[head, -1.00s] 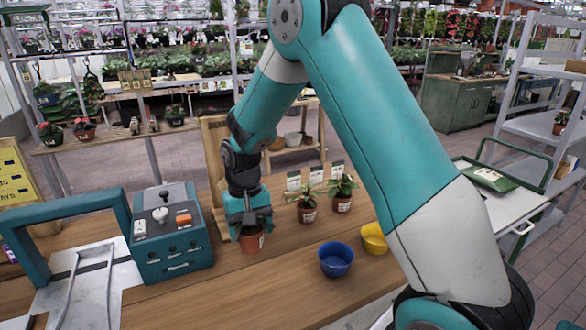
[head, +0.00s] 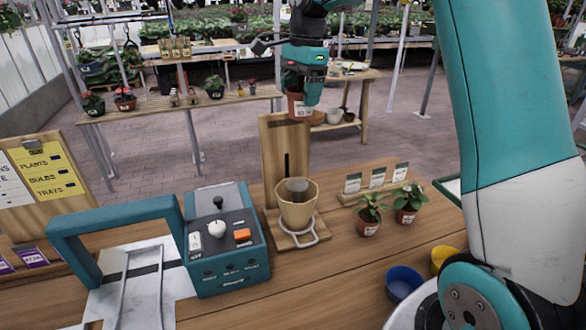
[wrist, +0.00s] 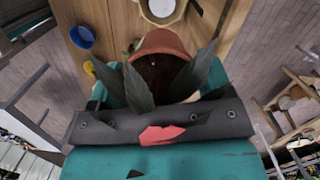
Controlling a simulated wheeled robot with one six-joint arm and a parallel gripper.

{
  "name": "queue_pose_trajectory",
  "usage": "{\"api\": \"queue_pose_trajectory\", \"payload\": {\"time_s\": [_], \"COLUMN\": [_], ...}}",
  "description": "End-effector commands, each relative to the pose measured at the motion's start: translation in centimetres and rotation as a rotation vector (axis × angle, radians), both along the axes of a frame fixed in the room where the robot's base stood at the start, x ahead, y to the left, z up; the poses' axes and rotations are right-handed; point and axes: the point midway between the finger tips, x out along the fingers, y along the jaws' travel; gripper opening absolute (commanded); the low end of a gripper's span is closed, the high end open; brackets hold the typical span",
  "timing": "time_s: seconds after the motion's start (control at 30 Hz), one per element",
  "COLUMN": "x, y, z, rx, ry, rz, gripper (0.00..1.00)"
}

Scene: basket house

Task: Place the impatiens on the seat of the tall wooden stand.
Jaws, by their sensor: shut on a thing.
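My gripper (head: 303,88) is shut on a terracotta pot (head: 298,105), raised at the top of the tall wooden stand (head: 271,150). The stand has an upright board with a dark slot and a low wooden base. A tan tapered cup (head: 297,206) is at its front, above a pale ring (head: 300,239). The cup's inside looks empty. In the head view the held plant's leaves are mostly hidden by the gripper.
A teal control box (head: 226,250) stands left of the stand. Two potted plants (head: 368,216) (head: 407,203) stand to the right before label cards (head: 377,179). Blue (head: 403,283) and yellow (head: 444,259) bowls are at the right front. Bare tabletop lies between.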

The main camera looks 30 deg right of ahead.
Motion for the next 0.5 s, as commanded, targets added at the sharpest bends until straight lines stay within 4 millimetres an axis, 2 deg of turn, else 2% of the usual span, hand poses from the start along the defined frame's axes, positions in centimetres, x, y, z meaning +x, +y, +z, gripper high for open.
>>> {"api": "queue_pose_trajectory", "payload": {"time_s": [0.03, 0.3, 0.5], "x": [-0.1, 0.0, 0.0], "y": [0.3, 0.7, 0.6], "z": [-1.5, -8.8, -13.0], "rx": [0.0, 0.0, -0.001], "ry": [0.007, 0.009, 0.005], "rz": [0.004, 0.012, 0.011], "gripper": [0.45, 0.45, 0.45]}}
